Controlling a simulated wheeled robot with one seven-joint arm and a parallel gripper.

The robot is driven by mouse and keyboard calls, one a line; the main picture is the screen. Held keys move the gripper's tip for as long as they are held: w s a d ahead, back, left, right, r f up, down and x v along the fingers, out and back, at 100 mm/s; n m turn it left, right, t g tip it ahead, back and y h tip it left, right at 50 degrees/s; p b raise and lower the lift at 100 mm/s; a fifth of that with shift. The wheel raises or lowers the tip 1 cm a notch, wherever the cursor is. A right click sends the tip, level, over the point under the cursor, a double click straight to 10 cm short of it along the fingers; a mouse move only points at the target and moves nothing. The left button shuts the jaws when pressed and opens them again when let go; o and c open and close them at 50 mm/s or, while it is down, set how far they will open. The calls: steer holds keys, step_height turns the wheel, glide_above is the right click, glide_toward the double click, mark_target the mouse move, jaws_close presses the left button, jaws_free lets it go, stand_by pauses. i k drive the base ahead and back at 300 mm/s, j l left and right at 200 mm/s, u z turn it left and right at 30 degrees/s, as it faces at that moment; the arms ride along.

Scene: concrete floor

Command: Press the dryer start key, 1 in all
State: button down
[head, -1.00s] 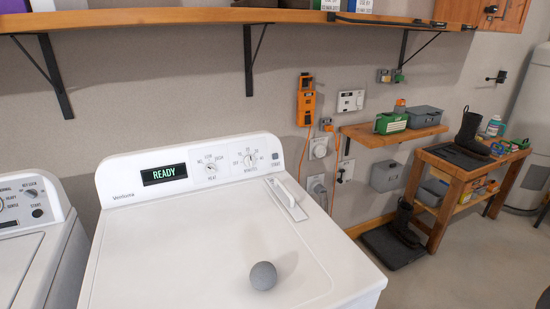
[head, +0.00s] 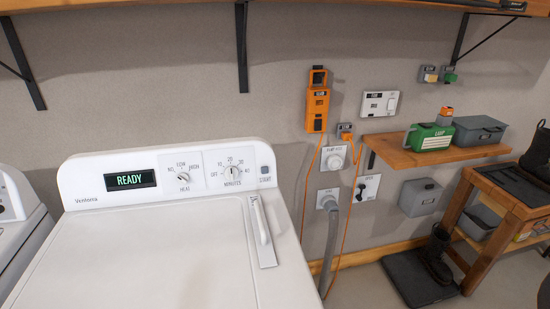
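The white dryer (head: 150,255) stands in front of me, with its control panel along the back edge. The heat dial (head: 183,177) sits between the display and the minutes dial. My gripper is not in the head view.
A second white machine (head: 15,215) is at the left. Cords and an orange device (head: 317,103) are on the wall at right. A wooden shelf (head: 435,152) and bench (head: 500,200) lie further right.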

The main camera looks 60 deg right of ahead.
mark_target(264, 170)
steer(key=l+u, duration=0.1)
steer(key=l, duration=0.35)
steer(key=k+l, duration=0.15)
steer(key=l, duration=0.3)
steer(key=l+u, duration=0.15)
steer(key=l, duration=0.3)
steer(key=k, duration=0.05)
